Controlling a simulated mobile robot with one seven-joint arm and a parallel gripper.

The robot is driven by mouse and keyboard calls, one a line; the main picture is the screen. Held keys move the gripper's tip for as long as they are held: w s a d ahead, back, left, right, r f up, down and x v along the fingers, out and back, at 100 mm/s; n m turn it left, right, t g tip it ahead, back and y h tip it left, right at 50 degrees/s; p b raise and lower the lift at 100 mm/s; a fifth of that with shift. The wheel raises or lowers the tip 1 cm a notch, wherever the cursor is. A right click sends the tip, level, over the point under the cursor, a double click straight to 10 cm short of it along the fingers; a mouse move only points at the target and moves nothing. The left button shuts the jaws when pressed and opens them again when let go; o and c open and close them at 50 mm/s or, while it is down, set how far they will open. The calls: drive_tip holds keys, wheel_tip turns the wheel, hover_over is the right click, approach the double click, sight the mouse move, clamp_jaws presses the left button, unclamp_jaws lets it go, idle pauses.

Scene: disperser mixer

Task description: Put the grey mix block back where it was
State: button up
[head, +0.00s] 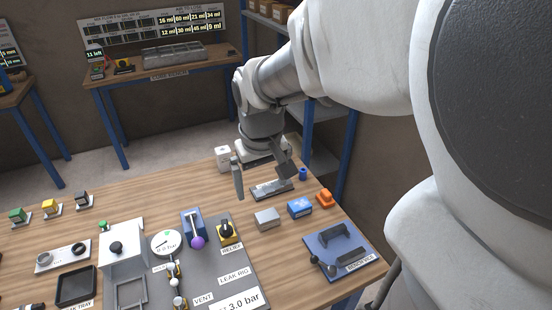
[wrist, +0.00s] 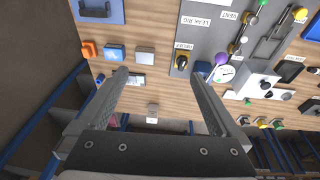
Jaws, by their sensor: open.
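A grey block (head: 267,219), which I take to be the mix block, sits on the wooden table left of a blue block (head: 299,208). The grey block also shows in the wrist view (wrist: 145,55), ahead of the fingers. My gripper (head: 265,187) is open and empty above the table, behind the grey block and apart from it. A flat grey plate (head: 271,189) lies on the table below the gripper. Which spot the block came from cannot be told.
An orange object (head: 324,197) and a blue bench vise (head: 338,250) stand to the right. The leak rig panel (head: 234,273) with a relief valve (head: 229,233) lies left of the block. A white cube (head: 223,155) stands at the back edge.

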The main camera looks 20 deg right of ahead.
drive_tip(key=s+a+r+t, duration=0.3)
drive_tip(key=s+r, duration=0.3)
drive_tip(key=s, duration=0.5)
drive_tip(key=shift+s+a+y, duration=0.25)
drive_tip(key=shift+s+y, duration=0.05)
drive_tip(key=shift+y, duration=0.1)
idle(0.6)
